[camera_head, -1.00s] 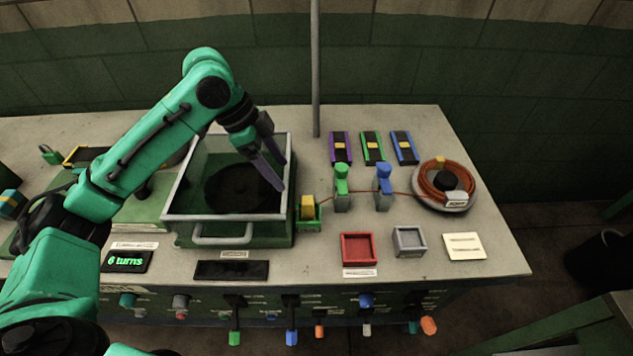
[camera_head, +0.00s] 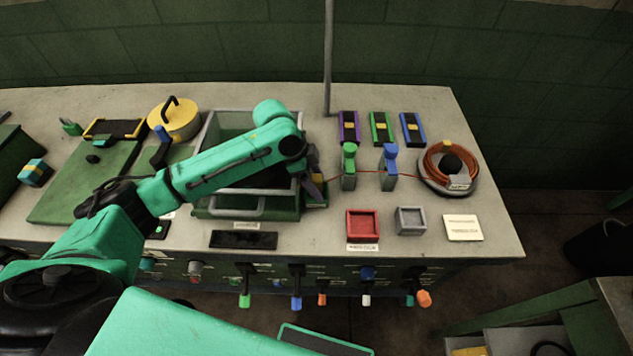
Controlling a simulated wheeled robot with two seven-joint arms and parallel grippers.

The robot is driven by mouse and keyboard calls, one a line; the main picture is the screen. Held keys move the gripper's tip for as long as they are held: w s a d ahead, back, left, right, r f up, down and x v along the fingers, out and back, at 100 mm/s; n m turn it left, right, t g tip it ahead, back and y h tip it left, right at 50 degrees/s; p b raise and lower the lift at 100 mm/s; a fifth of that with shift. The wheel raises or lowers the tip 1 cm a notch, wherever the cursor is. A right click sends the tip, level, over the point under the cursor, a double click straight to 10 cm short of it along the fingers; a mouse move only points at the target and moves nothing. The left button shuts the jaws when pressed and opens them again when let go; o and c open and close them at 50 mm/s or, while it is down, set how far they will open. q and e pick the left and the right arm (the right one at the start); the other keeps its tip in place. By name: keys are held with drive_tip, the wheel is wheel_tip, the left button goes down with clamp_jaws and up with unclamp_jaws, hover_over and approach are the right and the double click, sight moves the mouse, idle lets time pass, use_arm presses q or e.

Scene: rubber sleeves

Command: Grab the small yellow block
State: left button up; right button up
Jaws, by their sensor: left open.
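The small yellow block (camera_head: 318,178) sits in a small green holder (camera_head: 317,204) at the right side of the green glass-walled box. Only a little of its yellow shows, because my left gripper (camera_head: 314,188) is right over it. The left gripper's dark fingers point down at the block and are open; whether they touch it is hard to tell. My left arm reaches across the box from the left. My right gripper is out of the picture.
Green and blue clamps (camera_head: 389,168) with a red wire stand just right of the holder, leading to a cable coil (camera_head: 447,168). A red tray (camera_head: 362,225) and a grey tray (camera_head: 410,220) sit in front.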

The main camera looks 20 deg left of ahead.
use_arm(q)
drive_tip(key=shift+w, duration=0.1)
drive_tip(key=c, duration=1)
clamp_jaws()
